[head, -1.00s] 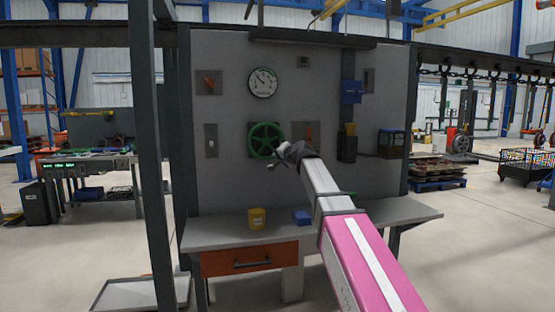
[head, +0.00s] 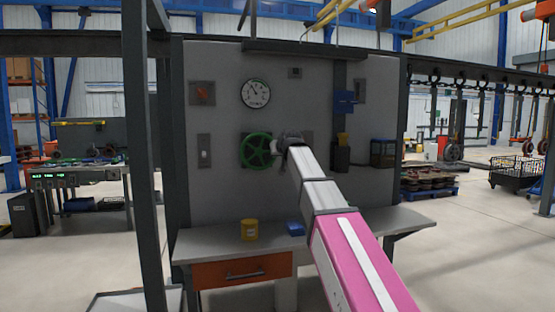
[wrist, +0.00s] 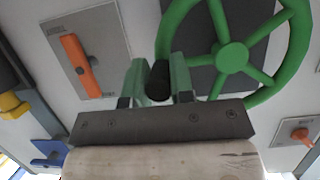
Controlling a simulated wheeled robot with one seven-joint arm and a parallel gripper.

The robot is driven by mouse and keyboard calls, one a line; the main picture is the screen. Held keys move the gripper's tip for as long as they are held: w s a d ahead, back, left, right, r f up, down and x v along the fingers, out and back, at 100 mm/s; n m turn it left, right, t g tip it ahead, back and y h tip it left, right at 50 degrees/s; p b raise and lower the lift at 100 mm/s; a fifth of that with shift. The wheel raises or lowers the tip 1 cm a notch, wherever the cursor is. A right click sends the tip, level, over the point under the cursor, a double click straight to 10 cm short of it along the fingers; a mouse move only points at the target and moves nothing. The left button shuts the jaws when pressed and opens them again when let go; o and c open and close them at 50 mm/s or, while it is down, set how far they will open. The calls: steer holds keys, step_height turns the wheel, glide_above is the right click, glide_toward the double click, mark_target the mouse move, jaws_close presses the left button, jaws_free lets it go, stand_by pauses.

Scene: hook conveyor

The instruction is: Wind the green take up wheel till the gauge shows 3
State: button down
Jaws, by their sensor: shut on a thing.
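The green take up wheel (head: 256,151) is mounted on the grey panel, and it fills the upper right of the wrist view (wrist: 231,57). My gripper (wrist: 158,82) is at the wheel's right side in the head view. Its two fingers are shut on the wheel's dark handle knob (wrist: 159,76) near the rim. The round white gauge (head: 255,93) is on the panel above the wheel. Its dark needle points to the upper left of the dial; the numbers are too small to read.
An orange lever on a plate (wrist: 82,66) is close beside the gripper.

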mark_target(262, 134)
steer(key=r+n, duration=0.1)
steer(key=r+n+h, duration=0.2)
steer(key=shift+s+a+t, duration=0.1)
steer(key=shift+a+t, duration=0.2)
steer(key=shift+t, duration=0.1)
steer(key=a+r+n+t+h, duration=0.1)
steer(key=n, duration=0.1)
steer(key=a+r+n+t+h, duration=0.1)
steer(key=n, duration=0.1)
steer(key=s+a+r+n+h, duration=0.1)
steer(key=a+r+n, duration=0.1)
steer(key=shift+s+n+t, duration=0.1)
steer(key=shift+n+t, duration=0.3)
steer(key=shift+s+a+r+n+t, duration=0.2)
steer(key=shift+a+n+t, duration=0.3)
steer(key=shift+n, duration=0.4)
steer(key=shift+s+a+r+n+t, duration=0.15)
steer(key=shift+a+n+t, duration=0.15)
steer(key=shift+a+n, duration=0.5)
steer(key=shift+f, duration=0.1)
steer(key=c, duration=1)
jaws_free()
